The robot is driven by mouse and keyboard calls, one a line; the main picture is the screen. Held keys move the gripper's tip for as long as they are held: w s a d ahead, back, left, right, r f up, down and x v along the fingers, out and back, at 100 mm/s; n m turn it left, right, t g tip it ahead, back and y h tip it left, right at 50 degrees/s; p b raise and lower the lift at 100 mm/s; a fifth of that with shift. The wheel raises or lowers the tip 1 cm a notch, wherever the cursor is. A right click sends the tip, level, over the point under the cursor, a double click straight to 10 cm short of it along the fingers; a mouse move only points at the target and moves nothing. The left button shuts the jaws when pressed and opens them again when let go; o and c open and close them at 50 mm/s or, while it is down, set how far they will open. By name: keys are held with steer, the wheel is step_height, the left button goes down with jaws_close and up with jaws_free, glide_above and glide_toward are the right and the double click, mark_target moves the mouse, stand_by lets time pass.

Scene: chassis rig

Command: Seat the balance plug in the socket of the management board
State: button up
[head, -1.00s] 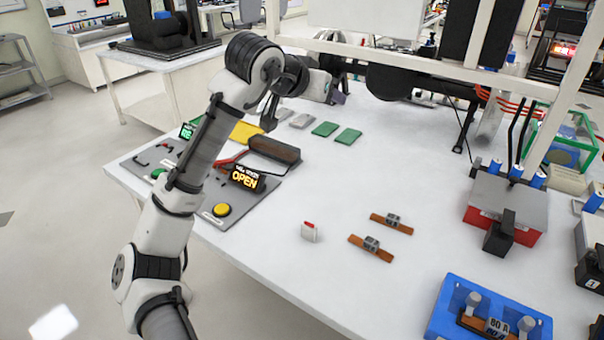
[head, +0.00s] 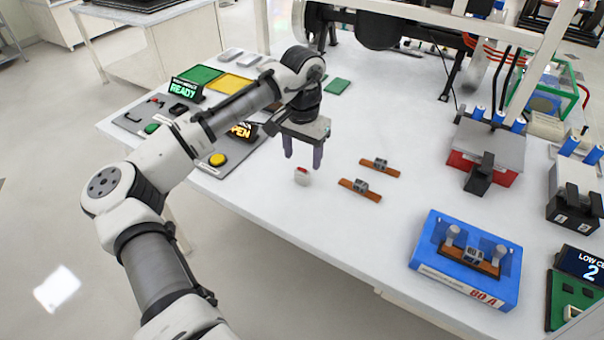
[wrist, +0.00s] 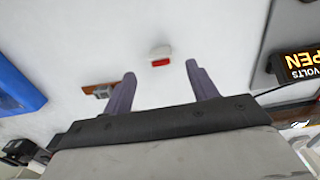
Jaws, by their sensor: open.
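The small white plug with a red top (head: 302,177), which looks like the balance plug, stands on the white table. It also shows in the wrist view (wrist: 160,55), ahead of the space between the fingertips. My gripper (head: 302,161) is open and empty, pointing down just above and behind the plug in the head view. Its two purple-grey fingers also show in the wrist view (wrist: 161,69). A green board (head: 572,302), which may be the management board, is cut off at the lower right edge of the head view. I cannot make out its socket clearly.
Two orange-brown strips with grey blocks (head: 360,190) (head: 380,167) lie right of the plug. A blue 80 A fuse holder (head: 427,262) and a red-and-grey box (head: 462,160) stand farther right. A panel with an OPEN display (head: 242,131) lies left.

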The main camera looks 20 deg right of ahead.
mark_target(302, 168)
steer(key=shift+w+f+p, duration=0.1)
steer(key=shift+f+p, duration=0.8)
steer(key=shift+f, duration=1.8)
steer(key=shift+c, duration=0.5)
steer(key=c, duration=1)
steer(key=shift+r, duration=0.2)
